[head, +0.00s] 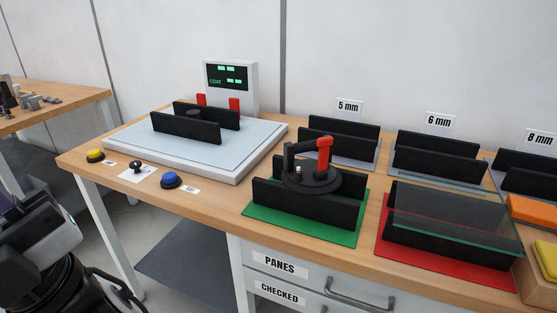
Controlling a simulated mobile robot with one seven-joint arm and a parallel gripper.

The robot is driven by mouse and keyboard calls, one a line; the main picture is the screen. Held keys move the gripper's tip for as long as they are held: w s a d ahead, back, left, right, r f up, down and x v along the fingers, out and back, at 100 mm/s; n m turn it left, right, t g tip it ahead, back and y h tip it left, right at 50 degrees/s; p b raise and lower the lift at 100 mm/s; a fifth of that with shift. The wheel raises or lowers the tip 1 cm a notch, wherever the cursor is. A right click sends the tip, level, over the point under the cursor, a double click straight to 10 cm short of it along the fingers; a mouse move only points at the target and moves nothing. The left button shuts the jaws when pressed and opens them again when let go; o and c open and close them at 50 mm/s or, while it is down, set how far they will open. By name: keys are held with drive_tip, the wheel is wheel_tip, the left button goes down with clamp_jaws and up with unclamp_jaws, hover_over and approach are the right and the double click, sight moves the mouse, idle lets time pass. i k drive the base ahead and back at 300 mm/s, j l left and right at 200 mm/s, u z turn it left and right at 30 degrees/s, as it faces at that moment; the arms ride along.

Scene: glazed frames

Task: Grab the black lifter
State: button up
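The black lifter (310,180) rests across two black rails on the green mat (300,229) near the table's front middle. It has a round flat black base, a black handle bar and an upright red part at the right end of the handle. Its underside is hidden by the front rail. Part of my arm (42,226), grey and black, shows at the lower left, beside the table and well apart from the lifter. I cannot make out its fingertips or whether they are open.
A glass pane (455,212) lies over rails on the red mat (395,256), right of the lifter. Labelled black racks (345,135) stand behind. A pale platform (225,163) with rails and a display (230,76) is left, with yellow (95,155) and blue (171,179) buttons in front.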

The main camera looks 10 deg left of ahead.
sight(309, 182)
drive_tip(key=i+l+u, duration=0.55)
drive_tip(key=i+l, duration=0.1)
drive_tip(key=l, duration=0.25)
drive_tip(key=j+z, duration=0.1)
drive_tip(key=j, duration=0.35)
drive_tip(key=k+j+z, duration=0.15)
drive_tip(key=j, duration=0.25)
drive_tip(key=j+z, duration=0.1)
drive_tip(key=j, duration=0.35)
drive_tip(key=k+j+z, duration=0.15)
drive_tip(key=j, duration=0.25)
drive_tip(key=i, duration=0.5)
